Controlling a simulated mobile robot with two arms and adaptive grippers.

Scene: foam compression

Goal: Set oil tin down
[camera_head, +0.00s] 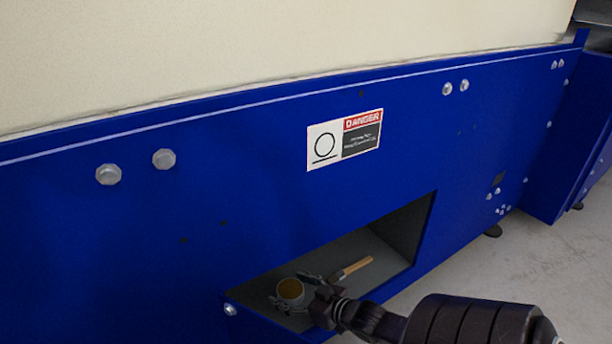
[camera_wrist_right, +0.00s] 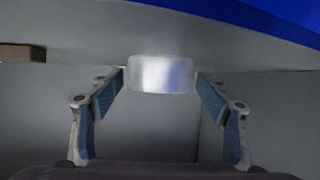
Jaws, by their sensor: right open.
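The oil tin (camera_head: 290,289) is a small round tin with a brownish top. It is in the grey-lined recess of the blue panel, near its left end, and seems to stand on the recess floor. In the right wrist view the tin (camera_wrist_right: 161,74) is a pale, shiny metal shape between the fingertips. My right gripper (camera_head: 297,291) reaches into the recess from the right. Its fingers (camera_wrist_right: 161,82) are spread, one on each side of the tin, with narrow gaps showing. My left gripper is not in view.
A wooden-handled tool (camera_head: 352,268) lies in the recess to the right of the tin; its end seems to show in the wrist view (camera_wrist_right: 22,53). The blue panel (camera_head: 250,190) frames the recess closely. A danger sign (camera_head: 345,140) is above it. Concrete floor (camera_head: 510,270) is at right.

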